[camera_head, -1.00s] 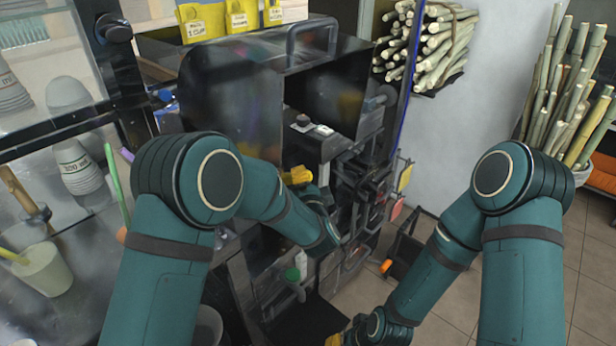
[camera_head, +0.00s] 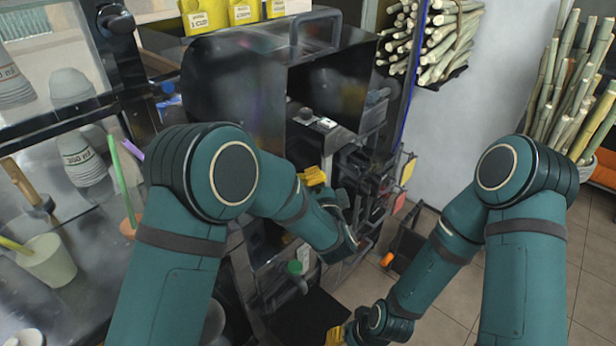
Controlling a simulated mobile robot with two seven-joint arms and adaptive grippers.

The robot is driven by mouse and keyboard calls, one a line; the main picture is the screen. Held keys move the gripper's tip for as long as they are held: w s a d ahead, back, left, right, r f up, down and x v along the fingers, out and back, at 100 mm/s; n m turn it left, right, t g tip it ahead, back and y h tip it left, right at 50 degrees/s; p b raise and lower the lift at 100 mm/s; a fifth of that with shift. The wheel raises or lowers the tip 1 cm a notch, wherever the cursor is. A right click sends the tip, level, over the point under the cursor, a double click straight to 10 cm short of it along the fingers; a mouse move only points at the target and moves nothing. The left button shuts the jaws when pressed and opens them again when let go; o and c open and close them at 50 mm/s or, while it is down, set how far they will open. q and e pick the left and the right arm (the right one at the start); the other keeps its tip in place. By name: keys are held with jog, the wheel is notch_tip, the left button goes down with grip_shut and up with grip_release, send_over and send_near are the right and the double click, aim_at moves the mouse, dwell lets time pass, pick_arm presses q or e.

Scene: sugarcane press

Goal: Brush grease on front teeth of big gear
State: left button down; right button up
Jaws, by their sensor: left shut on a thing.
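The dark metal press (camera_head: 235,90) stands in the middle of the head camera view. The big gear and its front teeth cannot be made out; my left arm and the press's dark parts crowd that area. My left gripper (camera_head: 315,178), with yellow fingertips, is at the front of the press below its small ledge. It is shut on a thin thing, likely the brush, too small and dark to make out. My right gripper (camera_head: 338,336) shows only in part at the bottom edge, low and in front of the press; its jaws cannot be read.
A green-capped bottle (camera_head: 296,270) stands low beside the press, under my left forearm. A glass cabinet with cups (camera_head: 80,160) is close on the left. Tools hang (camera_head: 407,172) on the press's right side. Sugarcane bundles (camera_head: 432,42) are at the back.

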pick_arm(q)
jog(key=shift+s+d, duration=0.65)
jog(key=shift+s, duration=0.05)
jog(key=shift+d, duration=0.1)
jog(key=shift+s+d, duration=1)
jog(key=shift+s, duration=0.05)
jog(key=shift+w+a, duration=0.1)
jog(key=w+a, duration=0.3)
jog(key=w, duration=0.3)
jog(key=shift+w+a+f, duration=0.15)
jog(key=shift+a+f, duration=0.1)
jog(key=shift+w+a, duration=0.7)
dwell(1.0)
jog(key=shift+d+r, duration=0.1)
